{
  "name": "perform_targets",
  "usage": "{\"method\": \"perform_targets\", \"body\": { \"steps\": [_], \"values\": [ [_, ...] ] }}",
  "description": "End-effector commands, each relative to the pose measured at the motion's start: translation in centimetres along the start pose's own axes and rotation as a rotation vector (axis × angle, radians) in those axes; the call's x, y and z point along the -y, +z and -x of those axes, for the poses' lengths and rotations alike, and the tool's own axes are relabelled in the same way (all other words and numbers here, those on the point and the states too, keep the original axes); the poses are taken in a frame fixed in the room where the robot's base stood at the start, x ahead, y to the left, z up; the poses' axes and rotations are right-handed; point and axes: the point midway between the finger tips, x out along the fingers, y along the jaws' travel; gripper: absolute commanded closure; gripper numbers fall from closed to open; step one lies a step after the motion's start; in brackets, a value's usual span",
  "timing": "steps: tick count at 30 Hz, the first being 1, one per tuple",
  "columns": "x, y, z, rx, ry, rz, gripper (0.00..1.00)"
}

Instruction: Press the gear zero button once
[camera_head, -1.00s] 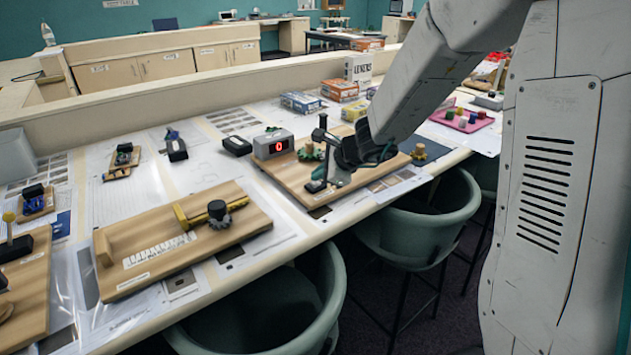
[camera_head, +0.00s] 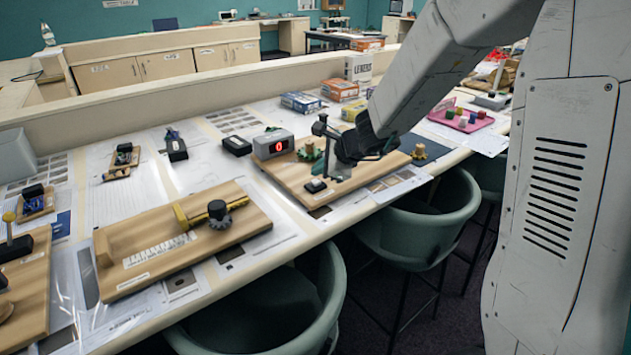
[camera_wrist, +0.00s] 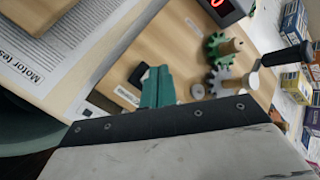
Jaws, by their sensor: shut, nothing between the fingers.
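The gear board (camera_head: 290,180) is a wooden panel on the table, with a grey counter box (camera_head: 273,145) whose red display reads 0. A small black button on a light base (camera_head: 315,186) is at the board's front edge; it shows as a dark block in the wrist view (camera_wrist: 138,74). Green gears (camera_head: 309,152) stand behind it, beside a crank post; in the wrist view are a green gear (camera_wrist: 218,46) and a grey gear (camera_wrist: 218,82). My gripper (camera_head: 336,174), with teal fingers (camera_wrist: 157,86), is shut and empty, right of the button and apart from it in the head view.
Small boxes (camera_head: 301,102) stand behind the gear board. Green chairs (camera_head: 415,215) stand along the table's front edge.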

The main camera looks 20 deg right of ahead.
Motion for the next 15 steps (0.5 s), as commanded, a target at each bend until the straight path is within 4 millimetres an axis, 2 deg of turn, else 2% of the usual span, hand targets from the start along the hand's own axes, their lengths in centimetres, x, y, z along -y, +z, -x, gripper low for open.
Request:
{"method": "perform_targets", "body": {
  "steps": [5, 15],
  "values": [
    [0.3, 0.3, 0.3, 0.001, -0.002, 0.002, 1.0],
    [2.0, 2.0, 2.6, 0.002, -0.001, 0.003, 1.0]
  ]
}}
